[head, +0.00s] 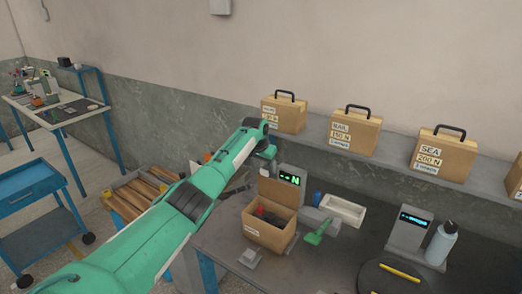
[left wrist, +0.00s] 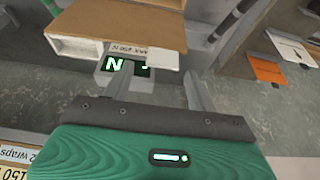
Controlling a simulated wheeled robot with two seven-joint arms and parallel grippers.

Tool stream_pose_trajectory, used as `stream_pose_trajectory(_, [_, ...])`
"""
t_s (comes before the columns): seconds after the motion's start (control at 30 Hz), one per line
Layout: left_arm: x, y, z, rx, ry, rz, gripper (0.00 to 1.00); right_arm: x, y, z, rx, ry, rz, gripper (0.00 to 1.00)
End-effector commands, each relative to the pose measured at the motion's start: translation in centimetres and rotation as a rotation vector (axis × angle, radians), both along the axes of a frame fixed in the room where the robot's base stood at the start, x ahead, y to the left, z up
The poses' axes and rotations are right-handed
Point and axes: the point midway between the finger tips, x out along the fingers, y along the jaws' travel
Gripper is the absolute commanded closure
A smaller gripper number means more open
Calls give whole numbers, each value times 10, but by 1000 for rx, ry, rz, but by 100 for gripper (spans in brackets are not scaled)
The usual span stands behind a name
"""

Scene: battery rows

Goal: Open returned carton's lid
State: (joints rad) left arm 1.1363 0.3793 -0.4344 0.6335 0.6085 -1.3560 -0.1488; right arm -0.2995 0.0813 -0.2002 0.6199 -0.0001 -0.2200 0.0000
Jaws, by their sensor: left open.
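The returned carton (head: 266,235) is a small brown box on the grey bench, with dark items inside. Its lid (head: 277,193) stands up at the back, so the top is open. My left gripper (head: 268,158) is above and behind the lid, near the wall shelf, and apart from the carton as far as I can tell. In the left wrist view its two grey fingers (left wrist: 159,88) are spread with nothing seen between them. A tan panel (left wrist: 90,22) shows beyond them; I cannot tell whether it is the carton. My right gripper is out of view.
A force display (head: 290,179) reading N stands right behind the carton. A green-handled tool (head: 315,236), a white tray (head: 342,210), a second display (head: 409,232) and a bottle (head: 441,243) are to the right. Labelled cases (head: 355,133) line the shelf (head: 318,130).

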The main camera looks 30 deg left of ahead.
Motion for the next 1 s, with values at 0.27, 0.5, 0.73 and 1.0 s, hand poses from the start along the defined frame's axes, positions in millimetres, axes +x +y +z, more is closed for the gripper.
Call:
stream_pose_trajectory(0.27, [-16, 1, 43, 1, -5, -2, 42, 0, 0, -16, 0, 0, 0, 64])
stream_pose_trajectory(0.5, [-32, 2, 87, 0, -3, -2, 42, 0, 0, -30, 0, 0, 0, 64])
stream_pose_trajectory(0.73, [-39, 1, 108, 0, 0, -1, 42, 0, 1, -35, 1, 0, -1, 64])
stream_pose_trajectory(1.0, [-40, 2, 110, 0, 1, -1, 42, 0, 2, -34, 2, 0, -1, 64])
